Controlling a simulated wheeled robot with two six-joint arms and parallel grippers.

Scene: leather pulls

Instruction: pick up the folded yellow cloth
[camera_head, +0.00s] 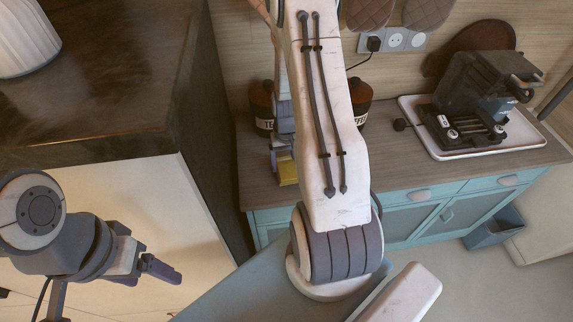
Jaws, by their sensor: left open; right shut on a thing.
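The folded yellow cloth (288,172) shows as a small yellow block over the front left part of the wooden counter, partly hidden by my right arm. My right gripper (281,155) points down at it and is shut on it, its fingers mostly hidden behind my arm. I cannot tell whether the cloth touches the counter or hangs just above it. My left gripper (162,269) is open and empty at the lower left, far from the cloth, in front of a pale cabinet side.
Two dark labelled jars (262,107) stand behind my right arm. An espresso machine (483,95) sits on a white tray (462,154) at the right. A dark raised countertop (100,75) with a white ribbed vase (27,38) is at the left.

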